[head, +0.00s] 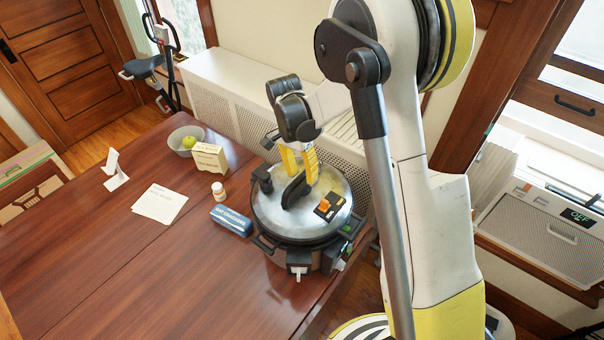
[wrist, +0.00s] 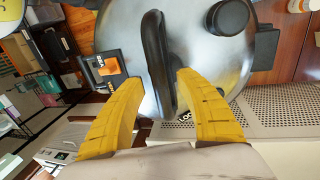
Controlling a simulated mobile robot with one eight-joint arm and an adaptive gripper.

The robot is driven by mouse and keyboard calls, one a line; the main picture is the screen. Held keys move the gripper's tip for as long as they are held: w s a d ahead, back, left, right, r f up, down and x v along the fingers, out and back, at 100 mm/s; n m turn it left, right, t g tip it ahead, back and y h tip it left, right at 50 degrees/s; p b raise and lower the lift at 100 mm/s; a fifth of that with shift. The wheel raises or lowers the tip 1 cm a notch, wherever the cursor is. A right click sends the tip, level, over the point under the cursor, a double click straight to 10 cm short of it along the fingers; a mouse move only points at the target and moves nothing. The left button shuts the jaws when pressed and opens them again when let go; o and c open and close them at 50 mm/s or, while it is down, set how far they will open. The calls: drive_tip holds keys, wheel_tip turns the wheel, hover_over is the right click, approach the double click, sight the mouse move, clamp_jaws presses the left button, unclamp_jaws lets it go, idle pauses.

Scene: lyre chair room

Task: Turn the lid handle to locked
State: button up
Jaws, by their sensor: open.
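A round pressure cooker with a steel lid (head: 270,215) stands at the right end of the wooden table. A black lid handle (head: 297,189) rises across the middle of the lid; in the wrist view the handle (wrist: 158,62) runs nearly upright in the picture. My gripper (head: 298,172), with yellow fingers, is over the handle. In the wrist view my gripper (wrist: 160,78) is open, one finger on each side of the handle's near end. I cannot tell whether either finger touches it. Partly hidden lettering (wrist: 185,117) shows on the lid near the right finger.
An orange-and-black panel (head: 326,207) and a black knob (head: 262,179) sit on the lid. A blue box (head: 231,220), a small bottle (head: 218,191), papers (head: 160,203) and a bowl with a green apple (head: 186,141) are left of the cooker. A white radiator cover (head: 235,95) stands behind.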

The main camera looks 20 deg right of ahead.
drive_tip(key=shift+c, duration=0.5)
clamp_jaws()
drive_tip(key=shift+n+b, duration=0.3)
drive_tip(key=shift+f+n+b, duration=0.15)
drive_tip(key=shift+n+b, duration=0.75)
drive_tip(key=shift+n, duration=0.3)
drive_tip(key=shift+a+n+t+h+b, duration=0.1)
drive_tip(key=shift+n+t+h+b, duration=0.25)
drive_tip(key=shift+n, duration=0.6)
drive_tip(key=shift+n+t+h+b, duration=0.15)
drive_tip(key=shift+n+b, duration=0.4)
drive_tip(key=shift+n, duration=0.4)
